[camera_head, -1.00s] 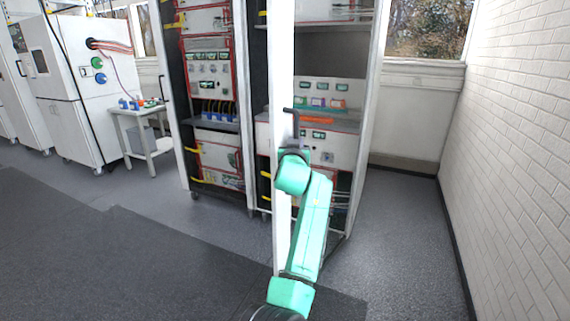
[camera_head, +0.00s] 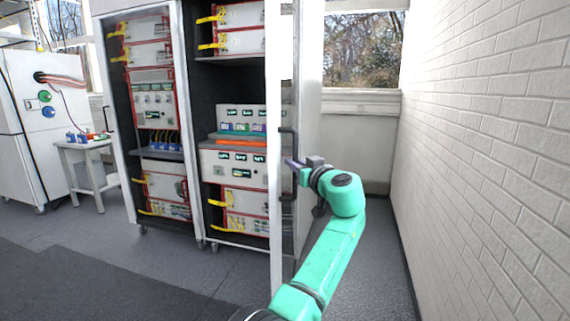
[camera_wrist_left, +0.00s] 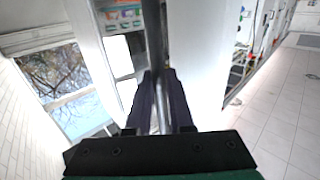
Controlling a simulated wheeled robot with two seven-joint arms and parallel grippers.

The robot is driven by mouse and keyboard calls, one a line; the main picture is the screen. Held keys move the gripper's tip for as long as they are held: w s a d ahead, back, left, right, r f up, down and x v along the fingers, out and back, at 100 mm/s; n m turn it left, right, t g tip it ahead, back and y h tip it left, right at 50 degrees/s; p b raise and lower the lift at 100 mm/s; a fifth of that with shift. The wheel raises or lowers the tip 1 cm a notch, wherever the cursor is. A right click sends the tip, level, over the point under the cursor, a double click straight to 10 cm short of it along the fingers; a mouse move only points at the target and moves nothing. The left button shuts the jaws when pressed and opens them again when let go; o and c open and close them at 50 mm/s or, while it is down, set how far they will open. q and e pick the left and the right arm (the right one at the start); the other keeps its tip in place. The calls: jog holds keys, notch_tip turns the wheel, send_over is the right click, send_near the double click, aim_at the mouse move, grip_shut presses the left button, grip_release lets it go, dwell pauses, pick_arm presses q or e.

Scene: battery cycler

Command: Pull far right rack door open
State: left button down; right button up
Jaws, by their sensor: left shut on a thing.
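The far right rack door (camera_head: 275,130) stands swung out, seen nearly edge-on as a tall white-framed strip in the head view. Its dark vertical handle (camera_head: 289,140) is on the side facing the wall. My left gripper (camera_head: 292,163) is at the lower part of this handle, with my green arm reaching up to it from below. In the left wrist view, its two dark fingers (camera_wrist_left: 162,95) are closed around the narrow handle bar. The fingers hide most of the grip. The rack (camera_head: 240,165) behind is open, showing instruments on its shelves. My right gripper is not in view.
A brick wall (camera_head: 480,150) runs along the right, with a strip of clear floor (camera_head: 375,255) between it and the door. Another open rack (camera_head: 155,110) stands to the left. A small white table (camera_head: 88,150) is farther left. Open floor lies in front.

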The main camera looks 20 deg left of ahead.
pick_arm(q)
jog(key=shift+d+r, duration=0.1)
jog(key=shift+r, duration=0.25)
jog(key=c, duration=0.8)
grip_release()
jog(key=shift+c, duration=0.2)
jog(key=shift+o, duration=0.2)
jog(key=shift+w+f, duration=0.25)
jog(key=shift+f, duration=0.1)
jog(key=shift+s+d, duration=0.1)
jog(key=shift+s, duration=0.15)
jog(key=b+v, duration=0.3)
jog(key=v, duration=1.1)
